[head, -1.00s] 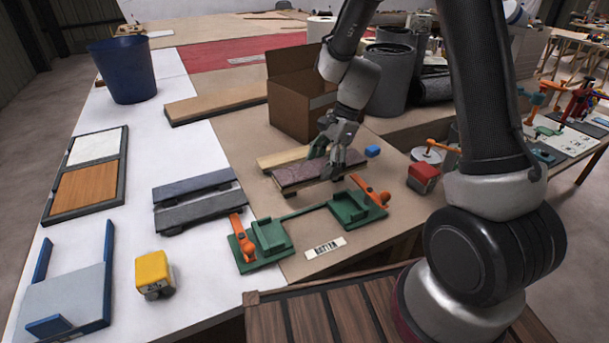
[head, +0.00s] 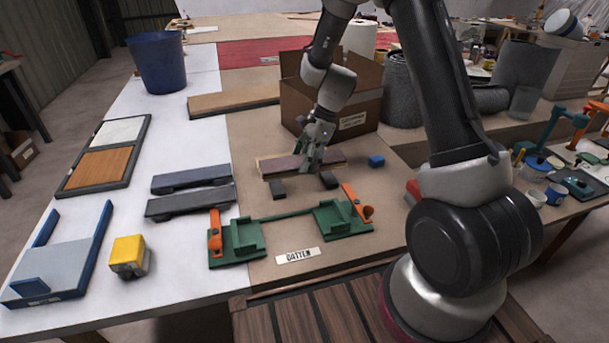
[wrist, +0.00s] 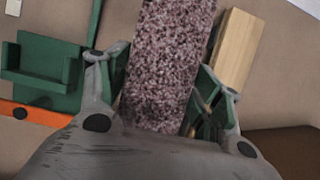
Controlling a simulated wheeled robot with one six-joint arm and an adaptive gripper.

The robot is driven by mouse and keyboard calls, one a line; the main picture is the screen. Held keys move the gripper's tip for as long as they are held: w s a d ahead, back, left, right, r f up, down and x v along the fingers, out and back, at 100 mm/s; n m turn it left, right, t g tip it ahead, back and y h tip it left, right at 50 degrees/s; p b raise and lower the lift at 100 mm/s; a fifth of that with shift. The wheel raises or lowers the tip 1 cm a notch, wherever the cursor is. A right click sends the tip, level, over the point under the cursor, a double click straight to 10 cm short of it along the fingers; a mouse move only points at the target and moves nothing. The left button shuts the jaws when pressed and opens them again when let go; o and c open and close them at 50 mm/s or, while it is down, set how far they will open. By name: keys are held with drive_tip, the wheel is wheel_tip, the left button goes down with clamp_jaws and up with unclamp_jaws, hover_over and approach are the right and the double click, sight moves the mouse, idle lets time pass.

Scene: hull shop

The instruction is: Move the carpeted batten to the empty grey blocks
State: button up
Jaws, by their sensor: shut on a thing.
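The carpeted batten (head: 292,168), speckled mauve-purple, lies across my gripper (head: 313,160) in the head view. My gripper is shut on it near its middle. In the wrist view the batten (wrist: 170,60) runs up between the two fingers. It appears to be held a little above the table. Two small dark grey blocks, one on the left (head: 278,189) and one on the right (head: 329,180), stand bare just in front of the batten. My fingers hide part of the batten.
A pale wooden strip (wrist: 236,50) lies beside the batten. A green jig (head: 236,240) with orange clamps stands in front, with a label card (head: 298,256). Two grey planks (head: 190,201) lie left. A cardboard box (head: 345,118) stands behind, a blue cube (head: 376,161) to the right.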

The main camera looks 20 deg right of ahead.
drive_tip(key=shift+f, duration=2.55)
drive_tip(key=shift+f, duration=0.1)
drive_tip(key=o, duration=1.4)
drive_tip(key=v, duration=1.2)
drive_tip(key=shift+d+r, duration=0.1)
drive_tip(key=shift+r, duration=0.2)
drive_tip(key=s+d+r+n+t+h, duration=0.1)
drive_tip(key=s+d+r+n, duration=0.2)
drive_tip(key=s+r+n, duration=0.5)
drive_tip(key=s+d+r+n+t+h, duration=0.25)
drive_tip(key=s+r+n, duration=0.25)
drive_tip(key=s+r, duration=0.7)
drive_tip(key=s+d+n, duration=0.4)
drive_tip(key=s+n, duration=0.1)
drive_tip(key=s, duration=0.5)
drive_tip(key=shift+t+h, duration=0.35)
drive_tip(key=shift+h, duration=0.1)
